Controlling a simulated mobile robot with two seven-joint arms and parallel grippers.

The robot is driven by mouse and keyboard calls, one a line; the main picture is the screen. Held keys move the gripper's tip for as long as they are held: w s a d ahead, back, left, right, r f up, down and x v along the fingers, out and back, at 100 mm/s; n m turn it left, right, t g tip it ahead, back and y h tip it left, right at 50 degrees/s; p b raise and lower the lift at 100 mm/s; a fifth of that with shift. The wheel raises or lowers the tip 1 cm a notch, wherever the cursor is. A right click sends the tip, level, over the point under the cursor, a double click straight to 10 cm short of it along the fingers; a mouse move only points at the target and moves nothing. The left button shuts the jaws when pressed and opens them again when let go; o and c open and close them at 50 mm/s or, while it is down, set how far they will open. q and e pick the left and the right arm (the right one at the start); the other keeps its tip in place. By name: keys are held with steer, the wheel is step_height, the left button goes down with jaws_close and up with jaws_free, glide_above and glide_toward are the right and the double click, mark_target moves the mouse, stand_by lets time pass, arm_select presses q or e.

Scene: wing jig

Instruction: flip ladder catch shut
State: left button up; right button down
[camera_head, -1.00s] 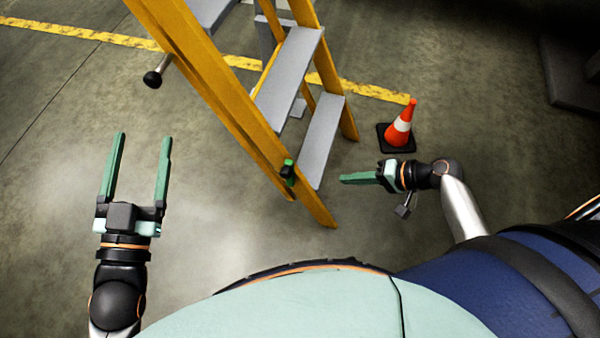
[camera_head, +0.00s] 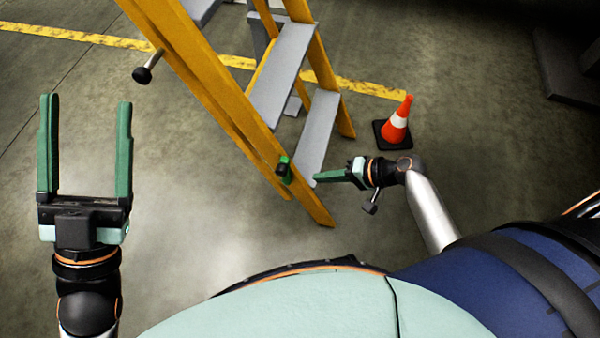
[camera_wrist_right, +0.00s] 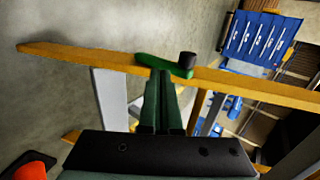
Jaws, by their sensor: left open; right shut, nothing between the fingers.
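The yellow ladder (camera_head: 222,100) with grey steps stands in the upper middle of the head view. A small green catch (camera_head: 284,168) with a dark knob sits on its near rail, low down. In the right wrist view the green catch (camera_wrist_right: 160,66) lies slantwise across the rail, its black knob (camera_wrist_right: 187,59) at the right end. My right gripper (camera_head: 317,178) is shut and empty, its tips close to the catch. In the wrist view its fingertips (camera_wrist_right: 160,72) overlap the catch; I cannot tell if they touch. My left gripper (camera_head: 84,102) is open and empty, left of the ladder.
A black-tipped rod (camera_head: 142,74) sticks out from the ladder's left side. An orange cone (camera_head: 396,124) stands right of my right gripper. The floor between my left gripper and the ladder is clear.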

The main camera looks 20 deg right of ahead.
mark_target(284, 175)
arm_select(q)
steer(key=s+m+h, duration=0.1)
steer(key=s+r+m+h+b, duration=0.1)
steer(key=h, duration=0.1)
steer(key=shift+d, duration=0.2)
arm_select(e)
steer(key=w+a+f, duration=0.1)
steer(key=w+a, duration=0.2)
steer(key=a, duration=0.2)
steer(key=shift+w+a, duration=0.15)
steer(key=shift+w, duration=0.1)
arm_select(q)
steer(key=shift+r, duration=0.25)
